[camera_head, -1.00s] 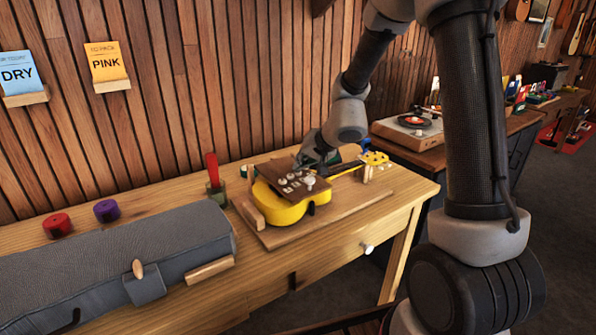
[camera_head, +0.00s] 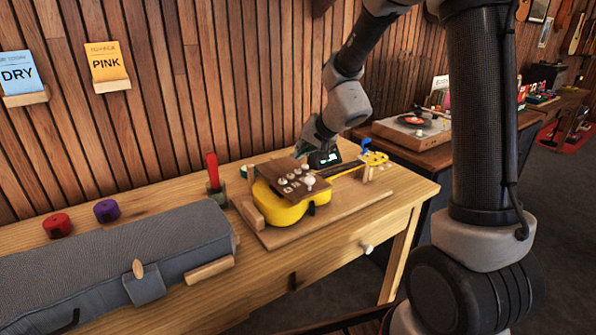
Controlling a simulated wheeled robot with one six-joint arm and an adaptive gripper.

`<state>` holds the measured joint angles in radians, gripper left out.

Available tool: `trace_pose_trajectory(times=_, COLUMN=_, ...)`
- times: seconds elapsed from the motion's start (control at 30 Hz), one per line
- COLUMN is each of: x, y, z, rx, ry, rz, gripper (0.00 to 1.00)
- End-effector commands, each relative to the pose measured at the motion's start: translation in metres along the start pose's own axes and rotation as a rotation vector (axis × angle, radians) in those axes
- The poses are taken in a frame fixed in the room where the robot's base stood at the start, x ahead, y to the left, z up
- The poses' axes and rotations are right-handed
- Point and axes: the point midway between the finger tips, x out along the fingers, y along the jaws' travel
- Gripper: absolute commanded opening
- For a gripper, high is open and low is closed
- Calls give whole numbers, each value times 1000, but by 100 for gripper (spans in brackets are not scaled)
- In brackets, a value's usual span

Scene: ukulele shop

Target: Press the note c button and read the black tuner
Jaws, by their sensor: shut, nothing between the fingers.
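A yellow ukulele (camera_head: 287,213) lies on a wooden board on the workbench. A dark brown panel (camera_head: 276,172) with several pale buttons (camera_head: 293,177) sits over its body; the button labels are too small to read. A black tuner (camera_head: 326,159) stands behind the ukulele, its small screen lit pale green; I cannot make out the reading. My gripper (camera_head: 300,151) is shut and empty, close above the back edge of the panel and just left of the tuner. I cannot tell whether it touches the panel.
A blue clip (camera_head: 366,146) is on the ukulele's headstock. A long grey case (camera_head: 110,255) and red (camera_head: 57,226) and purple (camera_head: 106,211) round items lie on the left. The front right bench is clear.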

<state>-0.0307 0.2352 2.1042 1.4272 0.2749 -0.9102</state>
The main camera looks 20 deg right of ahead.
Motion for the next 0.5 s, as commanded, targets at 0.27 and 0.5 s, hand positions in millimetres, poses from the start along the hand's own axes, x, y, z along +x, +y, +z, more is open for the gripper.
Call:
trace_pose_trajectory(times=0.27, x=-18, y=-14, z=-12, rx=-3, ry=0, rz=-2, gripper=0)
trace_pose_trajectory(times=0.5, x=-21, y=-15, z=-15, rx=0, ry=0, rz=0, gripper=0)
